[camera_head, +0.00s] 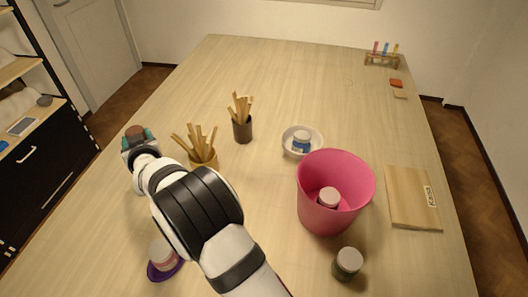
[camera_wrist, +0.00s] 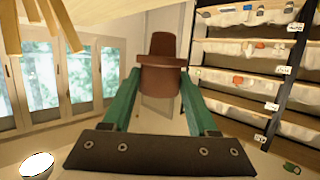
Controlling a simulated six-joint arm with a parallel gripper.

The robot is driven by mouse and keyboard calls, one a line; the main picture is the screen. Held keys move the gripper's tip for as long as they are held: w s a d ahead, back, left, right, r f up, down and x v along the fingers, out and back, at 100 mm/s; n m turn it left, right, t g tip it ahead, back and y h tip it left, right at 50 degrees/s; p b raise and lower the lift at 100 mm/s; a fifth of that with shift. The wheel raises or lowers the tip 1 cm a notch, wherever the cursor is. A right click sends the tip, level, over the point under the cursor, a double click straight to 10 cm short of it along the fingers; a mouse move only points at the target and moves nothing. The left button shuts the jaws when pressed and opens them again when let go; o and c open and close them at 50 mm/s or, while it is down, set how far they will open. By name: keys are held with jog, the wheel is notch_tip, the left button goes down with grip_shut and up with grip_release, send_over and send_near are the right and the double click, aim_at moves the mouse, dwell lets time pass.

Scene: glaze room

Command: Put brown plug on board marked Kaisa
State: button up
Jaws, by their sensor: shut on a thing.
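My gripper (camera_head: 138,142) is at the left side of the table in the head view, with its teal fingers shut on the brown plug (camera_head: 134,131). In the wrist view the brown plug (camera_wrist: 163,75) sits between the two green fingers of my gripper (camera_wrist: 161,92), its narrower end beyond a wider rim. The plug is held above the table, far from the board. A flat wooden board (camera_head: 408,200) lies at the right of the table. It bears a small white label with dark marks, too small to read surely.
A green jar (camera_head: 347,263), a white bowl (camera_head: 288,150) with a blue jar, and two stick cups (camera_head: 243,128) stand around. A pink jar (camera_head: 163,254) sits on a purple dish.

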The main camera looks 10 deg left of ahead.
notch_tip(320, 180, up, 8)
jog(key=shift+r, duration=0.2)
jog(key=w+d+m+t+h, duration=0.1)
jog(key=w+d+m+h, duration=0.1)
jog(key=w+d, duration=0.65)
jog(key=w+d+m+t+h, duration=0.1)
jog(key=w+d+t+h, duration=0.1)
jog(key=w+d, duration=0.65)
jog(key=w+d+r+m+t+h, duration=0.1)
jog(key=d+m+h, duration=0.1)
jog(key=d, duration=1.1)
jog(key=w+d+m+h, duration=0.2)
jog(key=d, duration=1.2)
jog(key=s+d+m+h, duration=0.2)
jog(key=s+d, duration=0.1)
jog(key=d, duration=0.9)
jog(key=s+d+m+h, duration=0.1)
jog(key=s+d+h, duration=0.15)
jog(key=d, duration=0.95)
jog(key=s+d+f+m+h, duration=0.1)
jog(key=s+d+m+h, duration=0.2)
jog(key=s+d, duration=1.05)
send_over(411, 197)
jog(key=shift+g, duration=0.4)
notch_tip(411, 197, down, 22)
jog(key=shift+f, duration=0.1)
